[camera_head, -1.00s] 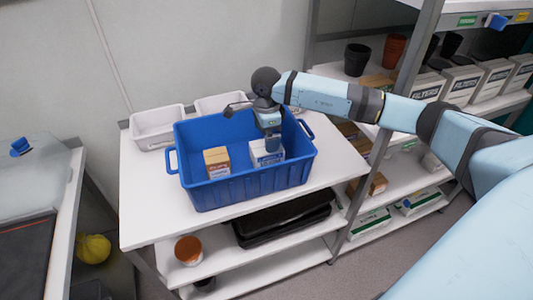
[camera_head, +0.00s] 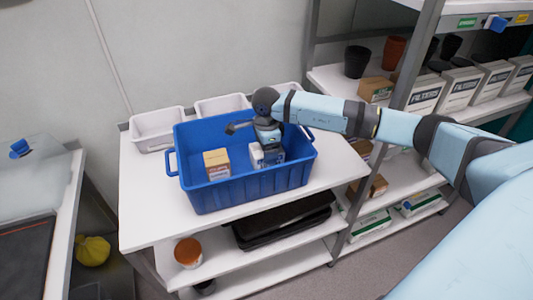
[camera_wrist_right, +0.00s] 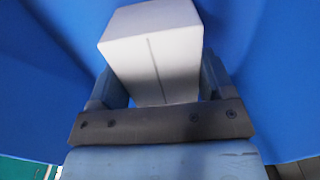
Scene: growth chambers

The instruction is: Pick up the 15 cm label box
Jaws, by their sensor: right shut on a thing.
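A white box with blue print (camera_head: 256,157), which looks like the label box, is inside the blue crate (camera_head: 240,188), toward its right end. My right gripper (camera_head: 269,152) reaches down into the crate and hides part of this box. In the right wrist view the white box (camera_wrist_right: 155,50) sits between the two fingers of my right gripper (camera_wrist_right: 158,85), which is shut on it. I cannot tell whether the box touches the crate floor. My left gripper is not in view.
A brown box with a printed label (camera_head: 217,164) stands in the crate, left of the white box. The table (camera_head: 150,220) is clear in front. Shelves with filter boxes (camera_head: 461,90) stand at the right.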

